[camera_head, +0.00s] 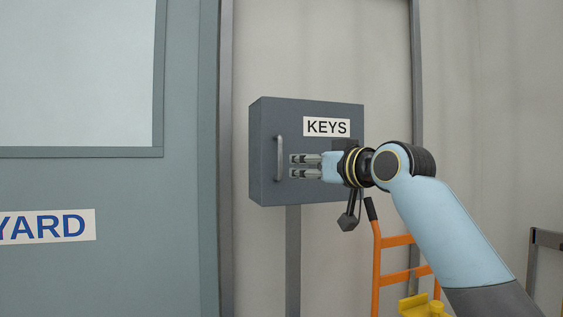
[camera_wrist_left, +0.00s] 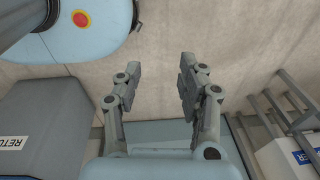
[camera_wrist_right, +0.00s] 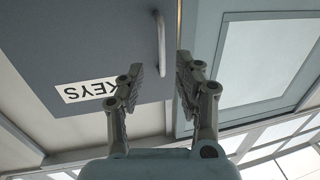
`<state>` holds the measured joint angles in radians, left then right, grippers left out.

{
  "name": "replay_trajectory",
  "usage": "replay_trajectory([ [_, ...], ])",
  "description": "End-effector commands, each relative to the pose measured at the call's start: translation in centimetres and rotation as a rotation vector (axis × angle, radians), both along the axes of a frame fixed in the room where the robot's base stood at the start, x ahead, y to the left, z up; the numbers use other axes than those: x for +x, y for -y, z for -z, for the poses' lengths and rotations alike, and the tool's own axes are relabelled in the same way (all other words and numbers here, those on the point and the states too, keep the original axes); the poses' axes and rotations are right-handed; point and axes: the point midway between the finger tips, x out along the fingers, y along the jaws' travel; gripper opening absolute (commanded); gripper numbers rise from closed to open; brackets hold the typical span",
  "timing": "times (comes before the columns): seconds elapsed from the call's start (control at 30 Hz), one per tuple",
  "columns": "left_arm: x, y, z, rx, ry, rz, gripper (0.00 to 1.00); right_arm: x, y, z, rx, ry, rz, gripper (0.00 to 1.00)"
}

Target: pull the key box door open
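The grey key box (camera_head: 330,160) with a KEYS label (camera_head: 327,127) is mounted on a post in front of the wall. Its door looks shut. The vertical bar handle (camera_head: 279,158) is near the door's left edge. My right gripper (camera_head: 293,166) is open, in front of the door just right of the handle, apart from it. In the right wrist view the handle (camera_wrist_right: 161,44) lies ahead of the open fingers (camera_wrist_right: 163,82), with nothing between them. My left gripper (camera_wrist_left: 155,75) is open and empty, seen only in its wrist view.
A blue-grey door (camera_head: 110,190) with a YARD sign (camera_head: 46,226) stands at the left. An orange hand truck (camera_head: 378,265) with something yellow (camera_head: 423,306) is below right of the box. In the left wrist view are a grey bin (camera_wrist_left: 45,120) and a white box (camera_wrist_left: 282,158).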

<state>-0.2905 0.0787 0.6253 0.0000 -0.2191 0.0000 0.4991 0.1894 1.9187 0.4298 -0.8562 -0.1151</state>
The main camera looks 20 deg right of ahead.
Motion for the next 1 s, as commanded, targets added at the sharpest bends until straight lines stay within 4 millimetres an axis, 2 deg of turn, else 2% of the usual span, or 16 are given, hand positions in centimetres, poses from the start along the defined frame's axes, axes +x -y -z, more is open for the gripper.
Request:
replay_trajectory([
  [0.03, -0.4, 0.0, -0.5, 0.000, -0.006, 0.000, 0.40, 0.2, 0.0, -1.2, 0.000, 0.011, 0.000, 0.34],
  [0.07, -0.7, -0.1, -0.5, 0.000, -0.009, 0.000, 0.40, 0.3, 0.0, -1.5, 0.001, 0.015, 0.001, 0.34],
  [0.17, -1.8, -0.2, -0.5, 0.002, -0.026, 0.000, 0.40, 1.2, -0.2, -1.6, 0.002, 0.018, 0.001, 0.34],
  [0.3, -2.7, -0.2, -0.8, 0.003, -0.039, 0.000, 0.40, 3.5, -0.8, -1.6, 0.004, 0.017, 0.000, 0.34],
  [0.6, -0.4, -0.2, -1.8, 0.002, -0.005, 0.000, 0.40, 9.0, -2.1, -1.5, 0.002, 0.016, 0.000, 0.34],
  [0.8, -0.2, -0.2, -2.0, 0.002, -0.002, 0.001, 0.40, 10.5, -2.4, -1.4, 0.000, 0.017, 0.001, 0.34],
  [1.0, -0.6, -0.2, -1.9, 0.002, -0.009, 0.000, 0.40, 10.7, -2.4, -1.3, 0.000, 0.016, 0.001, 0.34],
])
